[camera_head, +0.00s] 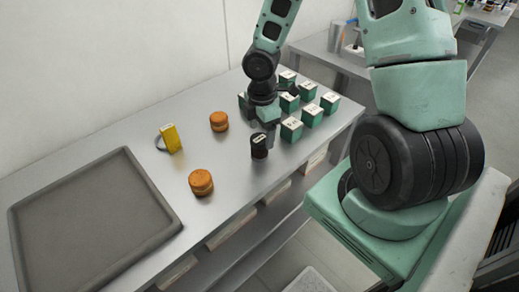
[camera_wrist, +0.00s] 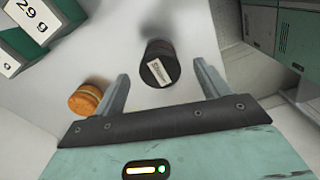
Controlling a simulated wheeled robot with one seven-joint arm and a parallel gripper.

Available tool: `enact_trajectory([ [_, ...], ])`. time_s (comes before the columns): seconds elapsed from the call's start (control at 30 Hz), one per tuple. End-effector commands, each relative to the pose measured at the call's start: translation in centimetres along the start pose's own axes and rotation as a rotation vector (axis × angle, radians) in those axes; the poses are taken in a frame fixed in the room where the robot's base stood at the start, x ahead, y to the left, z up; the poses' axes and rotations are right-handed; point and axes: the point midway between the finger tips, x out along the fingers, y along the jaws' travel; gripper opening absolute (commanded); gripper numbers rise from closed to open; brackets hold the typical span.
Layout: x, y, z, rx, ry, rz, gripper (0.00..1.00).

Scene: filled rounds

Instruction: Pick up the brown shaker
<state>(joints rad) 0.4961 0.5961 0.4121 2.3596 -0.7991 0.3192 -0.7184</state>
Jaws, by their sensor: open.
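The brown shaker (camera_head: 259,146) is a small, very dark cylinder with a pale label, standing on the metal table near its front edge. In the wrist view the shaker (camera_wrist: 158,63) shows its dark round top and pale label, between the lines of the two fingers and near their tips. My gripper (camera_head: 267,128) is close beside and above the shaker in the head view. In the wrist view my gripper (camera_wrist: 162,72) has its fingers wide apart with nothing held. I cannot tell whether a finger touches the shaker.
Several green-and-white boxes (camera_head: 291,129) stand close to the right of my gripper. Two orange-brown round buns (camera_head: 219,121) (camera_head: 201,182) lie to the left. A yellow item (camera_head: 171,139) stands farther left. A grey tray (camera_head: 170,222) covers the table's left end.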

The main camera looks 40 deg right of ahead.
Motion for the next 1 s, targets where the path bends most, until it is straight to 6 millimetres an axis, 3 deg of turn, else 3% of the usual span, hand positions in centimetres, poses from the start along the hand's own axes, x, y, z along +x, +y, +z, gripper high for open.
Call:
enact_trajectory([
  [0.4,5.0,0.1,-0.3,-0.002,0.0,-0.001,0.75],
  [0.67,5.2,0.1,-0.2,-0.001,0.0,0.001,0.75],
  [0.7,5.2,0.1,-0.2,-0.001,0.0,0.001,0.72],
  [0.87,5.2,0.1,-0.2,-0.001,0.0,0.001,0.27],
  [1.0,5.2,0.1,-0.2,-0.001,0.0,0.001,0.24],
])
